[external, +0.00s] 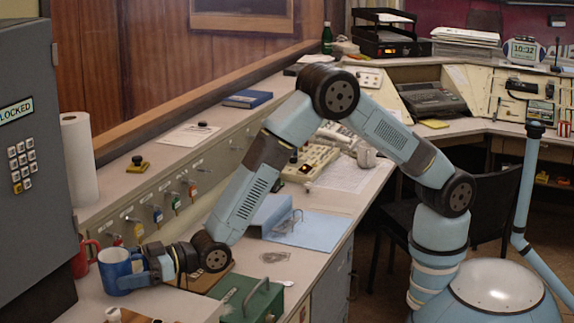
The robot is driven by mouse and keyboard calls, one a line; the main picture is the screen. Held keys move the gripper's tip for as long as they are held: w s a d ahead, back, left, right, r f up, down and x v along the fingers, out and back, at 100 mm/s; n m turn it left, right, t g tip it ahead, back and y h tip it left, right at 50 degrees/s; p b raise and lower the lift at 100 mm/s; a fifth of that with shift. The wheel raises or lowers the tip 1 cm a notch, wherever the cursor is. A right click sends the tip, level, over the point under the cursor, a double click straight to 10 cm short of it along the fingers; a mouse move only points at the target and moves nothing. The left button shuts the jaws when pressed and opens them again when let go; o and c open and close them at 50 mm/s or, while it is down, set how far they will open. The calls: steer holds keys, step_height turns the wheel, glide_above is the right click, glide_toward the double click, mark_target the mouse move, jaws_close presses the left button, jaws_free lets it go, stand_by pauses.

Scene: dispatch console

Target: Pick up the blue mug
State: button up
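The blue mug (116,272) stands upright on the counter at the lower left, with its light inside showing at the open top. My gripper (138,268) reaches in from the right at the mug's right side, at about the height of its body. The fingers overlap the mug's right edge in this view. I cannot tell whether they are closed on its handle or wall, or only beside it. A red mug (81,262) stands just behind and left of the blue one, partly hidden by it.
A grey keypad cabinet (30,215) stands close on the left. A paper towel roll (79,165) is behind the mugs. A green metal box (243,302) with a handle sits right of my gripper.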

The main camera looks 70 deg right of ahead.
steer(key=c, duration=1.1)
steer(key=shift+r, duration=0.1)
steer(key=shift+c, duration=0.2)
